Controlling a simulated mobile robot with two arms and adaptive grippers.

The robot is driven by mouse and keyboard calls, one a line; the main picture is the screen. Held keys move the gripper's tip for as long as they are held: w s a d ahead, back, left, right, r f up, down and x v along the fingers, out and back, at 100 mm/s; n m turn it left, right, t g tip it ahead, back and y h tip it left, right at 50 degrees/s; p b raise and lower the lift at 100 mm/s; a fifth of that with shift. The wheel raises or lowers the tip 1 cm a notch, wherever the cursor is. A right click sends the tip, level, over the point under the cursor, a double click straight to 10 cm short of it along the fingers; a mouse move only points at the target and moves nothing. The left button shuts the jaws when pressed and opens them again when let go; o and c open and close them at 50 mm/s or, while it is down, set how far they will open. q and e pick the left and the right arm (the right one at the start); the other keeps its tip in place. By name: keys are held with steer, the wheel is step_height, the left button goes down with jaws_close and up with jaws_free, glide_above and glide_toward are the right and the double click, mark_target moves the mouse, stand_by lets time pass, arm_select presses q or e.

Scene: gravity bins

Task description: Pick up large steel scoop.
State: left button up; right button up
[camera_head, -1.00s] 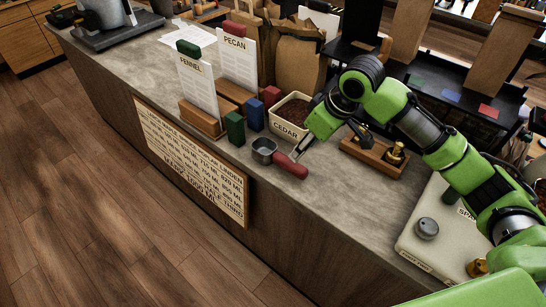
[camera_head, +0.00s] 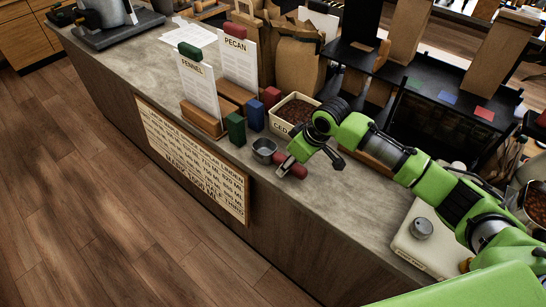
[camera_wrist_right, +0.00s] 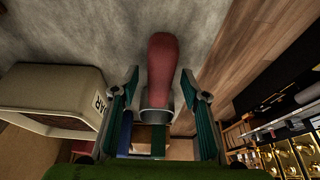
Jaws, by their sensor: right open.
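The large steel scoop (camera_head: 264,149) lies on the grey counter near its front edge, with a steel cup and a red handle (camera_head: 297,171). My right gripper (camera_head: 286,166) is at the handle and covers part of it in the head view. In the right wrist view the red handle (camera_wrist_right: 162,65) runs between the two spread fingers of my right gripper (camera_wrist_right: 160,88), with a gap on each side. My left gripper is not in view.
A cream bin (camera_head: 291,104) of dark contents stands just behind the scoop. Green (camera_head: 236,129), blue (camera_head: 256,115) and red (camera_head: 271,97) blocks stand to its left, near upright cards in wooden holders. The counter right of the handle is clear. A cream scale (camera_head: 415,250) sits farther right.

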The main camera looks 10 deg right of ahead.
steer(key=shift+f+p, duration=0.25)
steer(key=shift+p, duration=0.05)
stand_by(0.5)
steer(key=shift+c, duration=0.4)
jaws_close()
